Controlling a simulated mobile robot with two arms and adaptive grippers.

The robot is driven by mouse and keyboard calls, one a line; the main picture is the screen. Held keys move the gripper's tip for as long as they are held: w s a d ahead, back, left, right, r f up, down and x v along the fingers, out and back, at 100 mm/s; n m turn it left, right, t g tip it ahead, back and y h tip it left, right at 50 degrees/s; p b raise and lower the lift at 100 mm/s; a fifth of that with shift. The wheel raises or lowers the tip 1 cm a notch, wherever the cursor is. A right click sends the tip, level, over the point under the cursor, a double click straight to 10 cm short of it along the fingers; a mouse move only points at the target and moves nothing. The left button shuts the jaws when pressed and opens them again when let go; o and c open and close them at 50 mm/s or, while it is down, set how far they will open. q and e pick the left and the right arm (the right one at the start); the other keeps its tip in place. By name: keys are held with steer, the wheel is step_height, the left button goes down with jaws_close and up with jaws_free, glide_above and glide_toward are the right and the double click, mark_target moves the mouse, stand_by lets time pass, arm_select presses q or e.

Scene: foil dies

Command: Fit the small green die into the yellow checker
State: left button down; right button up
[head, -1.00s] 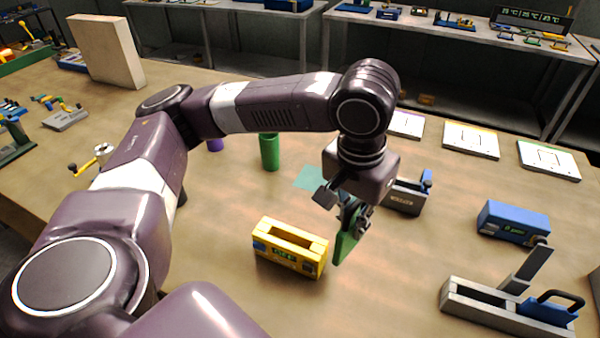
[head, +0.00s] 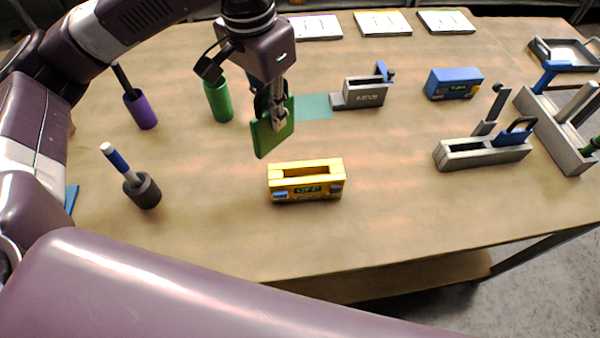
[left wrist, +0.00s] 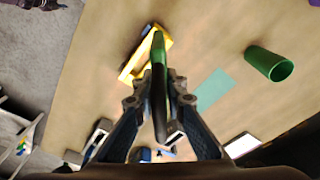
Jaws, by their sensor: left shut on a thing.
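The small green die (head: 265,138) is a flat green plate with a dark handle part. My left gripper (head: 278,118) is shut on it and holds it upright above the table. The yellow checker (head: 306,181) stands on the table with a long open slot on top and a small lit display in front. In the head view the die hangs behind and left of the checker, apart from it. In the left wrist view the die (left wrist: 159,52) is edge-on between the fingers, with the checker (left wrist: 128,73) beyond, partly hidden. My right gripper is not in view.
A green cup (head: 217,100), a purple holder (head: 141,110) and a dark holder with a blue-banded tool (head: 143,192) stand left. A grey device (head: 363,93), blue box (head: 453,84) and grey fixture (head: 480,153) stand right. Table around the checker is clear.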

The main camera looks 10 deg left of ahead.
arm_select(q)
steer(key=w+d+r+m+p, duration=0.1)
steer(key=w+d+r+m, duration=0.1)
steer(key=d+r+m, duration=0.4)
steer(key=m+p, duration=0.2)
steer(key=p, duration=0.1)
glide_above(306, 181)
steer(key=w, duration=0.3)
steer(key=shift+g+h, duration=0.4)
steer(key=f, duration=1.8)
steer(key=shift+s+a+f, duration=0.25)
steer(key=shift+a+f, duration=0.1)
steer(key=shift+f, duration=0.3)
steer(key=shift+f, duration=0.1)
steer(key=c, duration=2.2)
jaws_free()
steer(key=shift+o, duration=1.2)
